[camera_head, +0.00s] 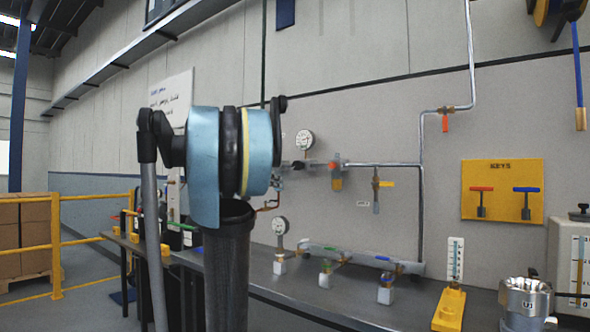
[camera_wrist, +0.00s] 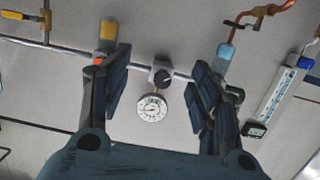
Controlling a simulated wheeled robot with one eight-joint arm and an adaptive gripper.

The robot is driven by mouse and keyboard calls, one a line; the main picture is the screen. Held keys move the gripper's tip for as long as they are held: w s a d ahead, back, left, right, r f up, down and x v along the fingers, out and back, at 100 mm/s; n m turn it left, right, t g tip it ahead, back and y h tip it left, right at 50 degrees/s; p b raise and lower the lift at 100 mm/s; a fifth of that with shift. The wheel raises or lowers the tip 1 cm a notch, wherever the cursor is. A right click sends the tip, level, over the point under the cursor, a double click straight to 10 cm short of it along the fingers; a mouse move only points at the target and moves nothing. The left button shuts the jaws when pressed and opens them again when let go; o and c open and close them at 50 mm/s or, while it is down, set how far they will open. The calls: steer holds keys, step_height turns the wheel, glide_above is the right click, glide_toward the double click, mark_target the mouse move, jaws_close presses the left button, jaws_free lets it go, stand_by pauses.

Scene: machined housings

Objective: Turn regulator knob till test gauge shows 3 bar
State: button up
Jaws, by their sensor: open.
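A dark round regulator knob (camera_wrist: 162,76) shows in the wrist view on the wall pipe. A round white gauge (camera_wrist: 151,107) sits just below it in that view. My gripper (camera_wrist: 160,66) is open, with one finger on each side of the knob in the picture; I see no contact. In the head view, a wall gauge (camera_head: 304,140) stands above the pipe, and a second gauge (camera_head: 281,226) stands on the bench. The gauge readings are too small to tell. My arm hides part of the pipe there, and I cannot make out the gripper.
An orange-topped bowl (camera_head: 336,183) and a yellow-handled valve (camera_head: 385,184) hang along the wall pipe. A manifold (camera_head: 345,257) lies on the bench. A yellow key board (camera_head: 503,190) hangs at right. A yellow railing (camera_head: 98,198) stands at left.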

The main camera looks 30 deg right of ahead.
mark_target(295, 164)
steer(key=w+d+r+m+h, duration=0.1)
steer(key=w+d+r+h, duration=0.1)
steer(key=w+d+r, duration=0.4)
steer(key=shift+t, duration=0.4)
steer(key=x, duration=0.9)
steer(key=r+x, duration=0.1)
steer(key=x, duration=0.4)
steer(key=shift+w+d, duration=0.1)
steer(key=shift+d, duration=0.1)
steer(key=shift+c, duration=0.2)
steer(key=c, duration=1)
